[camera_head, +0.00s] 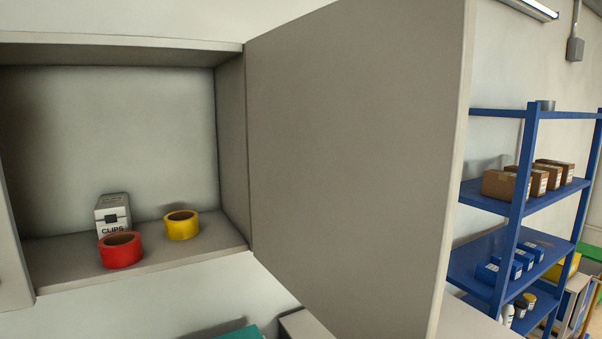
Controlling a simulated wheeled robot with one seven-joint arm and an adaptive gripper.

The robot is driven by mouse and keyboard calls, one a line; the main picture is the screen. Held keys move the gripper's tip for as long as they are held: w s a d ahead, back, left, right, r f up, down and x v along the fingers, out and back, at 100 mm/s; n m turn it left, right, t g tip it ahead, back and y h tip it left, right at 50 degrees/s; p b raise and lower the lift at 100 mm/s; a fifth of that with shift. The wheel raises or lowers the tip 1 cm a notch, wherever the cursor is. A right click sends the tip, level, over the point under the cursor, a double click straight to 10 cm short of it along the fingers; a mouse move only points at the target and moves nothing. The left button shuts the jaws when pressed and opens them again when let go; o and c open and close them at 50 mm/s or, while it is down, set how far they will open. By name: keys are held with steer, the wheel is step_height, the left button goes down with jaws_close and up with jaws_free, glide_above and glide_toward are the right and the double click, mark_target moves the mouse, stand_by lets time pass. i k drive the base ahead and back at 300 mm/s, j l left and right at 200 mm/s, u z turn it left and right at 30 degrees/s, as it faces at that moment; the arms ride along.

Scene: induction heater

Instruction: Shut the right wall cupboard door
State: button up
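The right wall cupboard door (350,150) is wide open. It is a large grey panel hinged at the right side of the cupboard, and it swings out toward me. Its free edge (456,150) is the near vertical edge at the right. The open wall cupboard (120,42) is at the left, and its inside is in plain view. On its floor are a red tape roll (121,252), a yellow tape roll (182,229) and a white box marked CLIPS (112,212). My gripper is not in view. No handle shows on the visible face of the door.
A blue shelf rack (517,200) with brown boxes (505,186) and blue boxes (497,268) stands to the right, beyond the door. A teal object (240,333) and a grey box (304,325) show below the cupboard. The door hides the wall behind it.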

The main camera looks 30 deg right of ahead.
mark_target(357, 110)
steer(key=k+l+u, duration=0.5)
steer(key=k, duration=0.15)
steer(key=k+l+u, duration=0.15)
steer(key=l, duration=0.25)
steer(key=l+u, duration=0.15)
steer(key=l, duration=0.2)
steer(key=k+l+u, duration=0.1)
steer(key=l, duration=0.25)
steer(key=k, duration=0.1)
